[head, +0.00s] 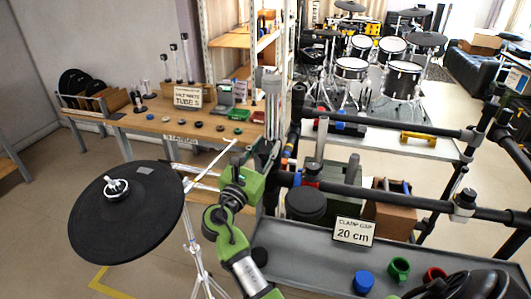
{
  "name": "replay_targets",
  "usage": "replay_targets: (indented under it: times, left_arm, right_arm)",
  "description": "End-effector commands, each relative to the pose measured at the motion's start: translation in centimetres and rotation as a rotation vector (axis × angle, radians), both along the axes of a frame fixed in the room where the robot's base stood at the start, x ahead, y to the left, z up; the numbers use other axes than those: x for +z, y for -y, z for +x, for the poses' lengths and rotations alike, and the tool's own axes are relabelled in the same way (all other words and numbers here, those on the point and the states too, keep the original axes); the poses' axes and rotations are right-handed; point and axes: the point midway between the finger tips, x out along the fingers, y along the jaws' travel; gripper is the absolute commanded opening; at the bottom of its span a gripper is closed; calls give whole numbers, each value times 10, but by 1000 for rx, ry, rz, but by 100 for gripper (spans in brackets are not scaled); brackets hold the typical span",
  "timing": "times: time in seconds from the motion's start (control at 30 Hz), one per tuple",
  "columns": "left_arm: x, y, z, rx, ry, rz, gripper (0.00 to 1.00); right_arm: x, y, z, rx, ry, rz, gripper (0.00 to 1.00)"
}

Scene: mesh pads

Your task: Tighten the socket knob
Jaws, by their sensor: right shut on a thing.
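My right gripper (270,146), at the end of the green arm, is beside the black tube upright (295,118) of the rack, just below a grey upright piece (272,100). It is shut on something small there. The fingers and the rack parts overlap, so I cannot make out the socket knob's shape or how far it is turned. My left gripper is not in view.
A black round mesh pad (127,212) on a chrome stand is at left. A grey tray (290,240) bears a "20 cm" sign (353,232), a blue cup (363,281) and a green cup (398,269). Black rack tubes (395,196) cross at right. A wooden bench (150,122) stands behind.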

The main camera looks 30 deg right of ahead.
Motion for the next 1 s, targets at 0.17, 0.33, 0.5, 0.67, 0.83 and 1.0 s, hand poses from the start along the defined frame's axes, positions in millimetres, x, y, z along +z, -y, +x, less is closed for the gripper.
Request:
replay_targets:
  times: [0.17, 0.33, 0.5, 0.67, 0.83, 1.0]
  left_arm:
    - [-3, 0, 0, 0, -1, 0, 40]
    - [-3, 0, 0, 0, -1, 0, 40]
    - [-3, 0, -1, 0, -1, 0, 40]
    - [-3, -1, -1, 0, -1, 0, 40]
    - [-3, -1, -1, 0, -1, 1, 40]
    - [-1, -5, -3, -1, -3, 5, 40]
  right_arm:
    - [-1, 0, 0, -17, 14, 14, 6]
    - [0, 0, 0, -19, 16, 16, 6]
    - [0, 0, 0, -19, 16, 15, 6]
    - [0, 0, 0, -19, 15, 14, 45]
    - [0, 0, 0, -19, 15, 14, 45]
    - [1, 1, 0, -14, 10, 10, 45]
